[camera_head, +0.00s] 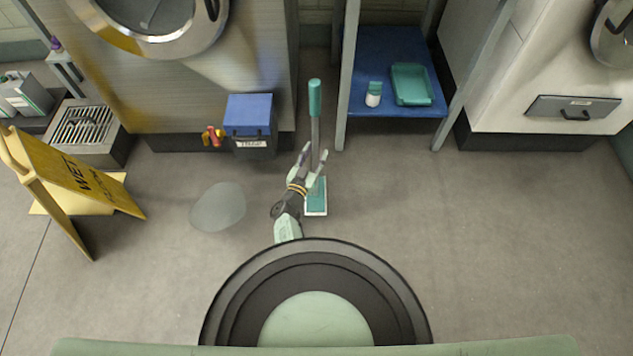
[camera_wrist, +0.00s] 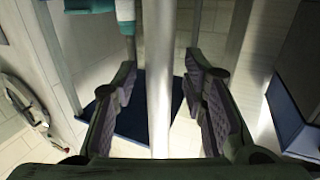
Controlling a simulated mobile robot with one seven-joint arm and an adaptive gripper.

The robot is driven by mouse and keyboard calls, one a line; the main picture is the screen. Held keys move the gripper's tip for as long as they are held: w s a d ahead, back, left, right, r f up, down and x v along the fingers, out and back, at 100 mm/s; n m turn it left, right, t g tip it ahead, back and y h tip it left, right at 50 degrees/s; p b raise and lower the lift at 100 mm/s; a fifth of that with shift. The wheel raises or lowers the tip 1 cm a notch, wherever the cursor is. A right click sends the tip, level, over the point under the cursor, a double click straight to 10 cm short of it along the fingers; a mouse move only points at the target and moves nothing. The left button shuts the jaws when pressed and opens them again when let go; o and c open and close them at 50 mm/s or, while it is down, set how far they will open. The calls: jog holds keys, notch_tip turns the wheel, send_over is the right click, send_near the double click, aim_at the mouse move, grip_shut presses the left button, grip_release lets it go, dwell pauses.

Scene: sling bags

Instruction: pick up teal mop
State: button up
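The teal mop (camera_head: 316,130) stands upright on the floor in the head view, with a teal grip on top, a grey pole and a flat teal head with a white edge. My gripper (camera_head: 313,157) is at the lower part of the pole, above the mop head. In the wrist view, the pale pole (camera_wrist: 160,85) runs between the two dark finger pads of my gripper (camera_wrist: 165,100). The fingers are open, with a visible gap on each side of the pole.
A blue-lidded box (camera_head: 249,120) stands left of the mop. A blue shelf (camera_head: 370,55) with a teal tray (camera_head: 411,84) and a white bottle (camera_head: 373,95) is at the right. A yellow wet-floor sign (camera_head: 75,180) and a puddle (camera_head: 218,207) are left. Floor at right is clear.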

grip_shut()
jog(key=shift+r, duration=0.1)
dwell(0.8)
